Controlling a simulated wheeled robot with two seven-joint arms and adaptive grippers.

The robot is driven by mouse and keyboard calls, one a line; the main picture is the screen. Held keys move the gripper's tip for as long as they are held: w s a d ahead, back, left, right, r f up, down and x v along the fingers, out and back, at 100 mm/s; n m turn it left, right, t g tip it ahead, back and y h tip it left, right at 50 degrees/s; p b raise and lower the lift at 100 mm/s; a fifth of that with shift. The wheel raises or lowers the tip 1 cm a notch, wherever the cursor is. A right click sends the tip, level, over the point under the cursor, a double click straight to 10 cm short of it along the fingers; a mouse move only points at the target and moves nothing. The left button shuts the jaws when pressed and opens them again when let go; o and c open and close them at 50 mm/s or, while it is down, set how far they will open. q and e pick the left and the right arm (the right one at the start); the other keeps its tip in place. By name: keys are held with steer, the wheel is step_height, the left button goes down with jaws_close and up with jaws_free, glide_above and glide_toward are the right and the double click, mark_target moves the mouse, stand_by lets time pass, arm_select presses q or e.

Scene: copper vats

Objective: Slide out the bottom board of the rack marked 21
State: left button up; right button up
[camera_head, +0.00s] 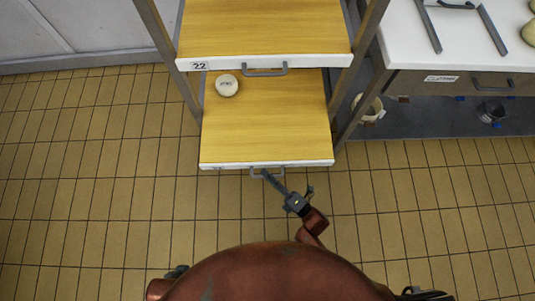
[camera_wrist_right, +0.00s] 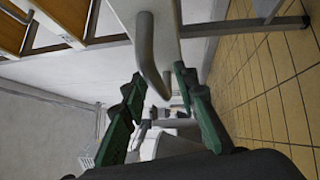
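The rack's bottom board (camera_head: 265,125) is a yellow wooden shelf with a white front edge, standing out well past the board above and the posts. Its label is too small to read. A round pale piece with dark marks (camera_head: 227,86) lies on it. The board's grey handle (camera_head: 258,173) is at its front edge; it also shows in the right wrist view (camera_wrist_right: 146,50). My right gripper (camera_head: 266,175) is at this handle. In the right wrist view its two green fingers (camera_wrist_right: 161,80) are apart, with the handle between their tips; contact is unclear. My left gripper is not seen.
The board above, marked 22 (camera_head: 265,28), has its own handle (camera_head: 265,71). Grey rack posts (camera_head: 360,65) flank the boards. A white-topped counter (camera_head: 460,45) with a drawer stands at the right. The tiled floor (camera_head: 100,190) in front is clear.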

steer(key=v, duration=1.2)
steer(key=shift+d+f, duration=0.1)
